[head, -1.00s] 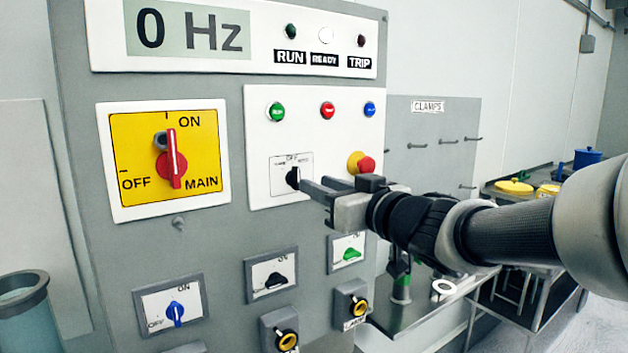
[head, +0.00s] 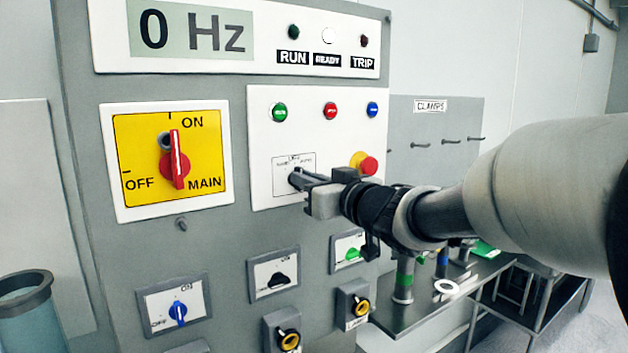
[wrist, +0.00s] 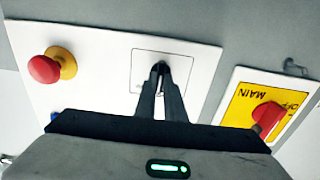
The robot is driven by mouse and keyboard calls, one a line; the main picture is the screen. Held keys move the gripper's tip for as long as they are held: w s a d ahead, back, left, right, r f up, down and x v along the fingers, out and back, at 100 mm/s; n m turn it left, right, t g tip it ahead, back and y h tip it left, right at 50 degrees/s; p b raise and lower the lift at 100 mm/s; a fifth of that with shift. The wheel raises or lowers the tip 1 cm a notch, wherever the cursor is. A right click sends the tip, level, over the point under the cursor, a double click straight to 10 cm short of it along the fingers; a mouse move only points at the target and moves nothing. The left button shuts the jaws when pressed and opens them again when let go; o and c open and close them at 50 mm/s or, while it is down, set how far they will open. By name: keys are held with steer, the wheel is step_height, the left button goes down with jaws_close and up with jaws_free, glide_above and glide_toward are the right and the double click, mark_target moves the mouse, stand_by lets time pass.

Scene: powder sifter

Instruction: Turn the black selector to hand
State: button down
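The black selector (wrist: 161,66) sits on a small outlined label on the white button plate of the grey control panel. In the head view the label (head: 303,160) shows above my fingers, with lettering too small to read surely. My gripper (head: 297,179) points at the panel with its fingertips at the selector and hides most of it. In the wrist view my gripper (wrist: 161,74) has its two dark fingers close together, tips on either side of the selector. They appear shut on it. The selector's exact angle is hidden.
A red emergency button (head: 368,165) on a yellow base is just right of my fingers. Green, red and blue buttons are above. The red main switch (head: 174,160) is at left. Another black selector (head: 279,279) and a green one (head: 353,254) are below.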

steer(key=shift+f+n+b, duration=0.1)
steer(key=shift+n+b, duration=0.2)
steer(key=n+b, duration=0.2)
steer(key=n, duration=0.2)
steer(key=n+b, duration=0.3)
steer(key=n, duration=0.1)
steer(key=shift+s+a+f, duration=0.1)
steer(key=shift+s+a, duration=0.05)
steer(key=shift+a, duration=0.05)
steer(key=shift+n, duration=0.3)
stand_by(0.3)
steer(key=c, duration=1.8)
jaws_free()
steer(key=shift+c, duration=0.2)
